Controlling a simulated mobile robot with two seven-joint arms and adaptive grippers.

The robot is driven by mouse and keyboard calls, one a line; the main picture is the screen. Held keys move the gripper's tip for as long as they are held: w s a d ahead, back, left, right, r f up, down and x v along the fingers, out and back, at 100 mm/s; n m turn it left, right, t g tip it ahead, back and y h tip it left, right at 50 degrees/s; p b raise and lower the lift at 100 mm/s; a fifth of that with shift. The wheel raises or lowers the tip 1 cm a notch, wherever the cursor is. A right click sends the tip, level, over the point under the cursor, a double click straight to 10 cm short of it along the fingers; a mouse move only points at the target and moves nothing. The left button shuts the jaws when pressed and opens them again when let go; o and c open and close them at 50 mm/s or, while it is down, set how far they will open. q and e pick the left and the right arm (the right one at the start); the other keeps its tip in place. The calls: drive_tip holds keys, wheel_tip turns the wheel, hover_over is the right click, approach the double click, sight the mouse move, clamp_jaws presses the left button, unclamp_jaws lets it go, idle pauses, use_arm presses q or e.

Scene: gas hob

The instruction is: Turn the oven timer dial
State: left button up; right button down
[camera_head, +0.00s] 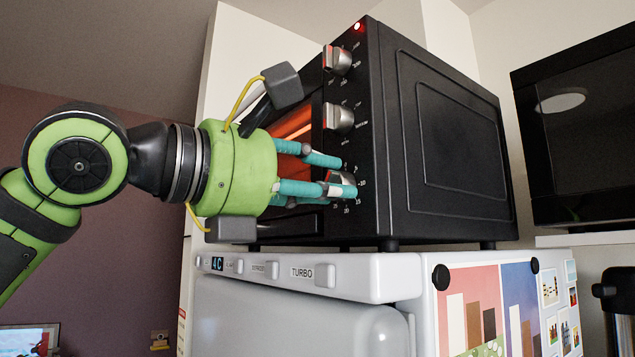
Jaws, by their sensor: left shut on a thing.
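The black oven (455,150) stands on top of a white fridge-like appliance, its dial panel facing left. Three silver dials run down the panel: a top dial (338,60), a middle dial (340,118) and the lowest dial, the timer dial (346,180), with numbers around it. My left gripper (338,177) comes in from the left, with teal fingers around the timer dial and shut on it. The fingers and green palm hide part of the dial and the oven's front. My right gripper is not in view.
A small red light (357,26) glows above the top dial. The white appliance (370,277) below carries buttons and a TURBO label. Pictures and magnets cover its right side. Another black appliance (590,130) stands at the right. Open room lies left of the oven.

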use_arm(q)
drive_tip(key=shift+r+m, duration=0.2)
drive_tip(key=shift+m, duration=0.2)
idle(1.0)
idle(0.4)
drive_tip(key=o, duration=1.1)
drive_tip(key=shift+d+f, duration=0.15)
drive_tip(key=shift+d, duration=0.1)
drive_tip(key=v, duration=1.2)
